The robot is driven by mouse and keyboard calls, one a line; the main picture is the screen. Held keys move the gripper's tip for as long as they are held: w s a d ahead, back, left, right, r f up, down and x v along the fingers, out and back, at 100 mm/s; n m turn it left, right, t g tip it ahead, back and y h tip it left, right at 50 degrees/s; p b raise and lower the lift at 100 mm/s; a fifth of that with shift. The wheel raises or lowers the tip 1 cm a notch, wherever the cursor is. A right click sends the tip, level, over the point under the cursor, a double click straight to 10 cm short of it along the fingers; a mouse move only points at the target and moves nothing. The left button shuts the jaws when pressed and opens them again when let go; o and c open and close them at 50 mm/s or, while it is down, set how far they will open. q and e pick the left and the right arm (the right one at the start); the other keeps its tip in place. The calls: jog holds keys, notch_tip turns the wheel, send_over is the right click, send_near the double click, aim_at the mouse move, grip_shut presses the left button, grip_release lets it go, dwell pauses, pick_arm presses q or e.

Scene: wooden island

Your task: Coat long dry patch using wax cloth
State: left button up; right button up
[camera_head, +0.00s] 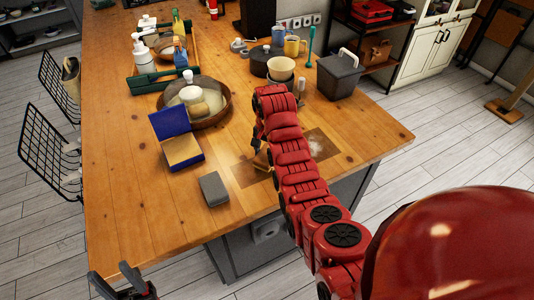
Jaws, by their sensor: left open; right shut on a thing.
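A long patch (243,176) of different tone lies on the wooden island top near its front right edge, with a darker part and a pale smudge (318,147) at its right end. My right arm crosses over its middle and hides part of it. My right gripper (259,148) is shut on a small brown cloth (262,161), which is at the patch, left of the arm; I cannot tell whether it touches the wood. My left gripper (124,285) is open and empty at the bottom left, off the island's front edge.
A grey block (214,188) and an open blue box (170,126) lie left of the patch. The left front of the top is clear.

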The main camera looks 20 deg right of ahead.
jog(key=shift+f+b, duration=0.35)
jog(key=shift+f, duration=0.25)
jog(key=shift+s+r+p, duration=0.2)
jog(key=shift+s+p, duration=0.3)
jog(key=shift+p, duration=0.45)
jog(key=shift+f, duration=0.2)
jog(key=shift+s+r+p, duration=0.2)
jog(key=shift+s+p, duration=0.3)
jog(key=shift+p, duration=0.2)
jog(key=shift+f, duration=0.2)
jog(key=shift+s+r+p, duration=0.2)
jog(key=shift+s+p, duration=0.65)
jog(key=shift+p, duration=0.25)
jog(key=shift+s+f+p, duration=0.15)
jog(key=shift+s+p, duration=0.2)
jog(key=shift+s, duration=0.25)
